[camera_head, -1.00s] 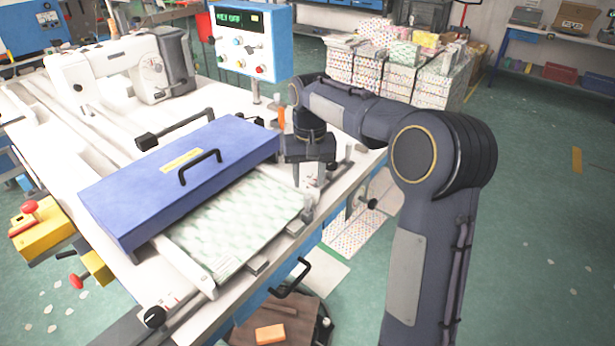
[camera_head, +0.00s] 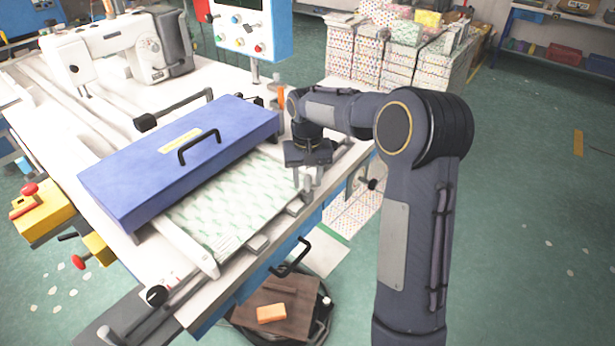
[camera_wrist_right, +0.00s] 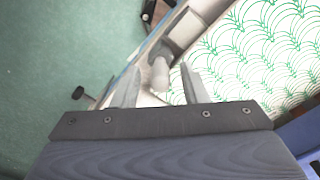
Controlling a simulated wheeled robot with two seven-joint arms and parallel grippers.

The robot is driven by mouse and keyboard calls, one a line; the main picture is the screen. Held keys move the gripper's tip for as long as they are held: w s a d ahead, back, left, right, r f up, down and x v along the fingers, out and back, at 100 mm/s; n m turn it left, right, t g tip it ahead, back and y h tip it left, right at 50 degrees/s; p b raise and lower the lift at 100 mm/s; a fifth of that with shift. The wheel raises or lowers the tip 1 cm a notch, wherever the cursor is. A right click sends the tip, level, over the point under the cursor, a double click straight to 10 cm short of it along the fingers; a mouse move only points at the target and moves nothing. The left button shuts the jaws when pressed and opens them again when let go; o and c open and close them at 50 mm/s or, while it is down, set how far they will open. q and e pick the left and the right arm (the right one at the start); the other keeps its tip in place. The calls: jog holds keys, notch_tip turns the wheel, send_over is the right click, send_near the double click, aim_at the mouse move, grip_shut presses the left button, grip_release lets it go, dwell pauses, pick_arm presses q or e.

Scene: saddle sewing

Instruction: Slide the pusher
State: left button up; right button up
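The likely pusher is a grey rounded peg (camera_wrist_right: 160,74) on the near-right edge rail of the work table; I cannot tell its full shape. In the head view a grey post (camera_head: 308,184) stands at the same spot. My right gripper (camera_wrist_right: 160,92) is open, pointing down, with one finger on each side of the peg. Gaps show between the fingers and the peg. In the head view my right gripper (camera_head: 308,172) is just above the rail, its fingers partly hidden. My left gripper is not in view.
A green-and-white patterned sheet (camera_head: 235,205) lies beside the rail. A blue cover (camera_head: 150,185) with a black handle (camera_head: 198,147) is left of it. A sewing machine (camera_head: 120,50) and control box (camera_head: 250,30) stand behind. Stacked patterned blocks (camera_head: 385,60) are on the floor.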

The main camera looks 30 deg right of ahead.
grip_shut()
jog(key=shift+w+r, duration=0.1)
jog(key=shift+w, duration=0.05)
jog(key=w+p, duration=0.1)
jog(key=w+a+p, duration=0.1)
jog(key=w, duration=0.1)
jog(key=shift+a+r, duration=0.1)
jog(key=shift+a, duration=0.1)
jog(key=shift+w, duration=0.2)
jog(key=shift+o, duration=0.2)
grip_release()
notch_tip(320, 180, up, 8)
jog(key=shift+f, duration=0.25)
